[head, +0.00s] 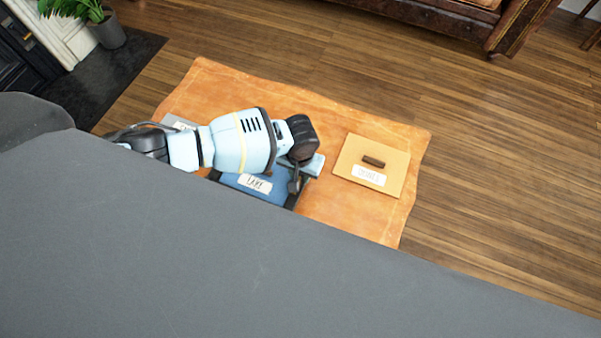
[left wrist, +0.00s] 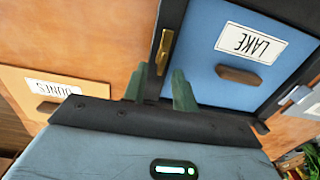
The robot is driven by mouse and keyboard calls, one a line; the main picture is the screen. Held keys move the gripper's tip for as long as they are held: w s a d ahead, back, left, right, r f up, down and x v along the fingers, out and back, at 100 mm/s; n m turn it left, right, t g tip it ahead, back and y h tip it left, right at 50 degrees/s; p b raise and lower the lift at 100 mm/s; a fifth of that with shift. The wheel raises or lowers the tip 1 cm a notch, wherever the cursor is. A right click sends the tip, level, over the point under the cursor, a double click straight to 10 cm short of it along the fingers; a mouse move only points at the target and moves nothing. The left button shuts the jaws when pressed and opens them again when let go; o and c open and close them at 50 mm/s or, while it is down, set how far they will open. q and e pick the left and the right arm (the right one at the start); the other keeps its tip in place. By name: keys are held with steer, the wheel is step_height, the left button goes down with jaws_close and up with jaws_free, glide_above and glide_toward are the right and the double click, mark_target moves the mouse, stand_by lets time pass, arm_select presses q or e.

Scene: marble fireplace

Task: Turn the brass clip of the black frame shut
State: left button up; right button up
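The black frame (left wrist: 168,16) lies flat around a blue panel (left wrist: 200,60) with a white label reading LAKE and a brown handle. The blue panel also shows in the head view (head: 232,181), partly covered by my left arm. The brass clip (left wrist: 165,48) is a slim bar on the frame's side near the blue panel's edge, lying roughly along that side. My left gripper (left wrist: 163,86) has its two green fingers apart, one on each side of the clip's near end; contact cannot be told. In the head view my left gripper (head: 297,180) is over the frame's right side. My right gripper is not in view.
An orange mat (head: 330,205) lies on the wooden floor. A tan panel (head: 397,170) labelled DUNES, with a brown handle, lies right of the frame. A grey panel (head: 178,121) shows behind my arm. A potted plant (head: 110,34) and a leather sofa (head: 440,14) stand farther back.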

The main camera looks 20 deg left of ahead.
arm_select(q)
steer(key=shift+f, duration=0.2)
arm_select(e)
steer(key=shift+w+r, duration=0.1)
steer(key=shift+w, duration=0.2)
arm_select(q)
jaws_close()
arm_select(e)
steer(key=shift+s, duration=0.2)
